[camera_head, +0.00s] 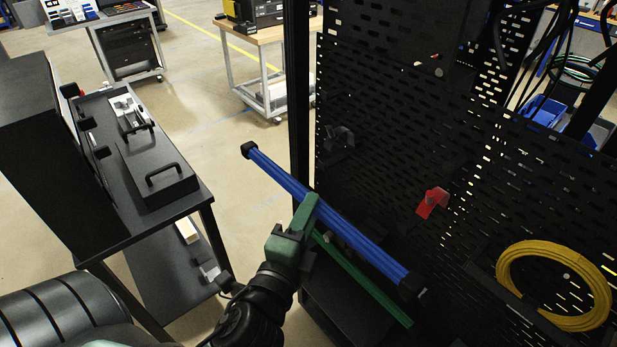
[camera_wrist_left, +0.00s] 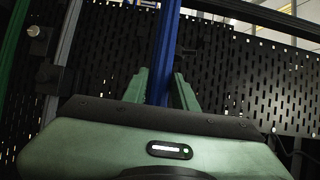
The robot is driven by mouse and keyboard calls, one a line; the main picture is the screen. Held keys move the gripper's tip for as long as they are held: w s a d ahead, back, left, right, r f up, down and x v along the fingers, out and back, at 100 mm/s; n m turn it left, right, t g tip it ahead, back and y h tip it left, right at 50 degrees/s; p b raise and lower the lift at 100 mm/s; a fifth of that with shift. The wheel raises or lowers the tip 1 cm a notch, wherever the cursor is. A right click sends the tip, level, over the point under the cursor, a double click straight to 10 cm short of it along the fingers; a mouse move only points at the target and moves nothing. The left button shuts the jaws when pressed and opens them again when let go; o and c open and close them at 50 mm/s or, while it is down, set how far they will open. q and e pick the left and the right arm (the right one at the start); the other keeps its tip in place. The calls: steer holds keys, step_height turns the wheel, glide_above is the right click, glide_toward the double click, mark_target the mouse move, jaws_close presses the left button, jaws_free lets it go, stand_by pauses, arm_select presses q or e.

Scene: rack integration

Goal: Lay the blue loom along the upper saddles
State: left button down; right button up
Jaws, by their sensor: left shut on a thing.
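The blue loom (camera_head: 345,232) is a straight bundle with black end caps, held slanted in front of the black perforated rack panel. My left gripper (camera_head: 306,212) is shut on it, left of its middle. In the left wrist view the blue loom (camera_wrist_left: 164,55) runs between the green fingers (camera_wrist_left: 160,90). A red saddle (camera_head: 432,203) sits on the panel, right of the loom and apart from it. A dark bracket (camera_head: 340,138), perhaps another saddle, is on the panel at upper left. My right gripper is out of view.
A green loom (camera_head: 362,282) runs below the blue one; it also shows at the left wrist view's left edge (camera_wrist_left: 12,45). A yellow cable coil (camera_head: 503,272) hangs at lower right. A black cart (camera_head: 160,190) stands at left. Open floor (camera_head: 245,180) lies between cart and rack.

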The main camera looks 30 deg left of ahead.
mark_target(328, 203)
arm_select(q)
steer(key=shift+s+r+h, duration=0.15)
steer(key=shift+r+h, duration=0.15)
steer(key=shift+r, duration=0.35)
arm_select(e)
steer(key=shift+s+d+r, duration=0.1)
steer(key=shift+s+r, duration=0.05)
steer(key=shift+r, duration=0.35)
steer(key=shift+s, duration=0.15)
arm_select(q)
steer(key=shift+f, duration=0.1)
steer(key=shift+w+d+f+p, duration=0.1)
steer(key=shift+w+d+p, duration=0.1)
steer(key=shift+w, duration=0.25)
steer(key=shift+w+d+f+p, duration=0.1)
steer(key=shift+w+d+p, duration=0.05)
steer(key=shift+w, duration=0.25)
steer(key=shift+w+d+f, duration=0.25)
steer(key=shift+w, duration=0.45)
steer(key=shift+w+d+f, duration=0.2)
steer(key=shift+w+d, duration=0.05)
steer(key=shift+w, duration=0.45)
steer(key=w+d+f, duration=0.3)
steer(key=w, duration=0.7)
steer(key=shift+w+d+b, duration=0.2)
steer(key=shift+d+b, duration=0.2)
steer(key=shift+b, duration=0.05)
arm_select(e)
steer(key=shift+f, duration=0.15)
